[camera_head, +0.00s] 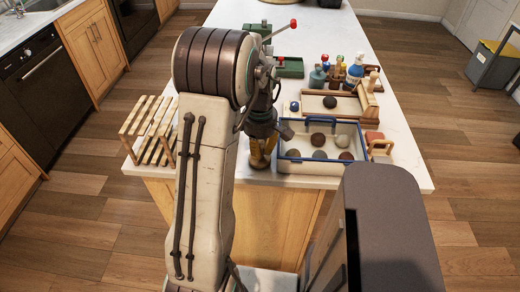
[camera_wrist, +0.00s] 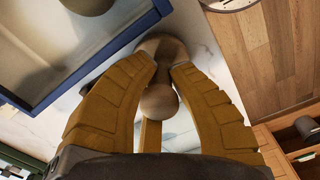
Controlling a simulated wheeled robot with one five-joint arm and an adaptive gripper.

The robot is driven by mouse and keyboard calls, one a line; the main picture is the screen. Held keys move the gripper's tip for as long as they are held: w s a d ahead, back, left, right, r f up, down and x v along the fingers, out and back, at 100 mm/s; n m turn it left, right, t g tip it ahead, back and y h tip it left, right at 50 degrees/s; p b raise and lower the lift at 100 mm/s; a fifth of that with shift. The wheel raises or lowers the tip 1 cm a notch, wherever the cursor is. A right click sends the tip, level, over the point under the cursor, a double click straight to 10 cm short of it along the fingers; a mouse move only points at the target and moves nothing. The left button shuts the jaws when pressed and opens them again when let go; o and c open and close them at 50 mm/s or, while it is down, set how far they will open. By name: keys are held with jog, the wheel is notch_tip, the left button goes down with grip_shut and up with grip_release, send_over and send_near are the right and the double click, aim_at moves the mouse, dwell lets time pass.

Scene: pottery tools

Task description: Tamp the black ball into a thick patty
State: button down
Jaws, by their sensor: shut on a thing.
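My gripper (camera_wrist: 166,66) has its yellow fingers shut on a wooden tamper (camera_wrist: 160,100) with a round knob and a wider rounded end beyond it. In the head view my gripper (camera_head: 262,156) is low at the counter's front edge, just left of the blue-rimmed tray; the tamper is hidden there. A black ball (camera_head: 330,102) rests in the tan wooden tray (camera_head: 310,112) behind the blue-rimmed tray. It looks rounded, but it is too small to judge its thickness. The black ball is not identifiable in the wrist view.
The blue-rimmed tray (camera_head: 287,170) holds several brown and grey balls; its rim (camera_wrist: 100,60) is close beside my gripper. A slatted wooden rack (camera_head: 148,128) stands left. Bottles (camera_head: 355,70) stand behind the trays. A wooden-handled block (camera_head: 378,145) is right of the tray.

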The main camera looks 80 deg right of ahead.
jog(key=shift+f, duration=0.3)
jog(key=c, duration=1.2)
grip_release()
jog(key=shift+r, duration=0.15)
notch_tip(320, 180, up, 12)
jog(key=shift+a+f, duration=0.1)
